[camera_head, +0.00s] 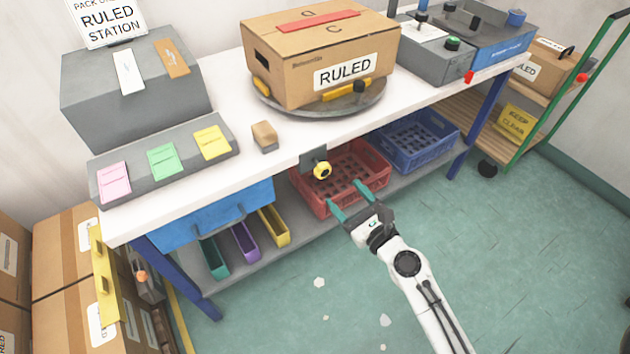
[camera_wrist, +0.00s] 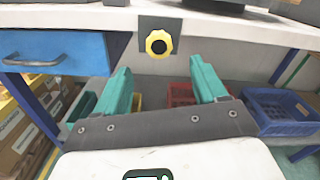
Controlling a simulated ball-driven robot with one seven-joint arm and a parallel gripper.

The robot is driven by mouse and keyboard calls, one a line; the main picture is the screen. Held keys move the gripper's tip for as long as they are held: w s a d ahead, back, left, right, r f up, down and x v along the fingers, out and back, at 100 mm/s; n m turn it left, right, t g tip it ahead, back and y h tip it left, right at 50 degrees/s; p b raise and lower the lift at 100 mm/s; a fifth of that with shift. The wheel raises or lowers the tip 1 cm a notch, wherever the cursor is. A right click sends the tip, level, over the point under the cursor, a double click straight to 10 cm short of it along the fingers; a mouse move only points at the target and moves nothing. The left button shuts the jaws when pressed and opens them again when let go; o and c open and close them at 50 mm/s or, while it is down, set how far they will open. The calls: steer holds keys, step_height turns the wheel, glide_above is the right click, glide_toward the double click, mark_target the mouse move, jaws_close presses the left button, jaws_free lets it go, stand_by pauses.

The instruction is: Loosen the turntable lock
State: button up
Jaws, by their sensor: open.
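The turntable lock is a yellow knob (camera_head: 322,170) with a black centre on a dark plate under the table's front edge. My gripper (camera_head: 349,198) is open and empty, with green fingers apart, a little below and right of the knob in the head view. The fingers (camera_wrist: 163,82) do not touch the knob. The round grey turntable (camera_head: 318,112) is on the tabletop under a cardboard box (camera_head: 322,52) marked RULED, which hides most of it.
A blue drawer (camera_head: 212,212) hangs left of the knob. A red crate (camera_head: 312,205) and a blue crate (camera_head: 440,150) sit on the lower shelf, with several coloured bins to the left. A small wooden block (camera_head: 264,136) is on the tabletop. Open floor lies in front.

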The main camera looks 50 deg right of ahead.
mark_target(325, 173)
steer(key=p+x, duration=0.1)
steer(key=x, duration=0.9)
steer(key=shift+w+p, duration=0.35)
steer(key=c, duration=1.1)
